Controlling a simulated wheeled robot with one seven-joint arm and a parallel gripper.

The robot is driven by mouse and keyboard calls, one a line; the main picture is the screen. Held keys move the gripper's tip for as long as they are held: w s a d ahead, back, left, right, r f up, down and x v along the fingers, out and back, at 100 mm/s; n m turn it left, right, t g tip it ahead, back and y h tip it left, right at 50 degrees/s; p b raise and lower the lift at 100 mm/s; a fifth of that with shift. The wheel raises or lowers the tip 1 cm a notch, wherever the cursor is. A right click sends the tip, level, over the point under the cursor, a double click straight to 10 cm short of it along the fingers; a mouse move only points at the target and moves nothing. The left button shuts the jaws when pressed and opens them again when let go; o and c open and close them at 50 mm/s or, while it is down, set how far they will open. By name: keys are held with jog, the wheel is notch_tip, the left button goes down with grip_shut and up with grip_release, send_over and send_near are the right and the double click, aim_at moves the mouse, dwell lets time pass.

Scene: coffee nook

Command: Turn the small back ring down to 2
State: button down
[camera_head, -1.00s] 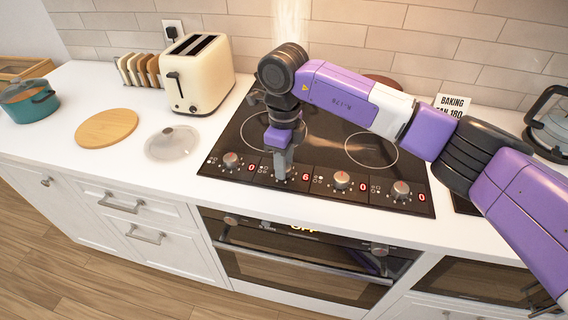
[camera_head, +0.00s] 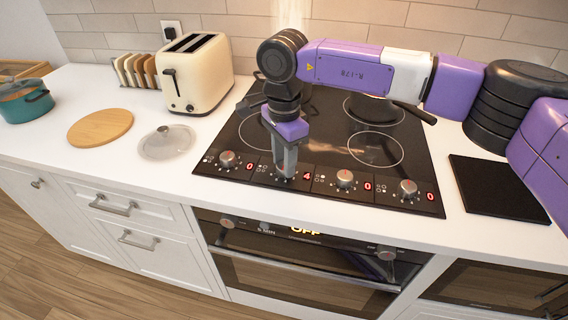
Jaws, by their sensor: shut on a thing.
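The black hob (camera_head: 232,142) has a row of knobs along its front edge, each with a red digit. My gripper (camera_head: 286,172) points down over the second knob from the left and is shut on that knob, which the fingers mostly hide. The red display beside it (camera_head: 307,176) reads 4. The first knob (camera_head: 228,159), the third knob (camera_head: 345,179) and the fourth knob (camera_head: 408,188) are free, and their displays read 0. My arm hides part of the back burners.
A glass lid (camera_head: 167,143), a round wooden board (camera_head: 100,127), a cream toaster (camera_head: 194,76) and a teal pot (camera_head: 24,101) stand left of the hob. A black mat (camera_head: 497,187) lies to the right. The oven (camera_head: 300,262) below shows OFF.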

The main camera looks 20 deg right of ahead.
jog(key=n+b, duration=0.1)
jog(key=n, duration=0.4)
jog(key=shift+n, duration=0.3)
jog(key=n, duration=0.4)
jog(key=shift+a+n, duration=0.1)
jog(key=shift+n, duration=0.2)
jog(key=n, duration=0.4)
jog(key=shift+n, duration=0.3)
jog(key=n, duration=0.4)
jog(key=shift+n, duration=0.4)
jog(key=c, duration=1)
grip_release()
jog(key=shift+o, duration=0.2)
jog(key=shift+r, duration=0.15)
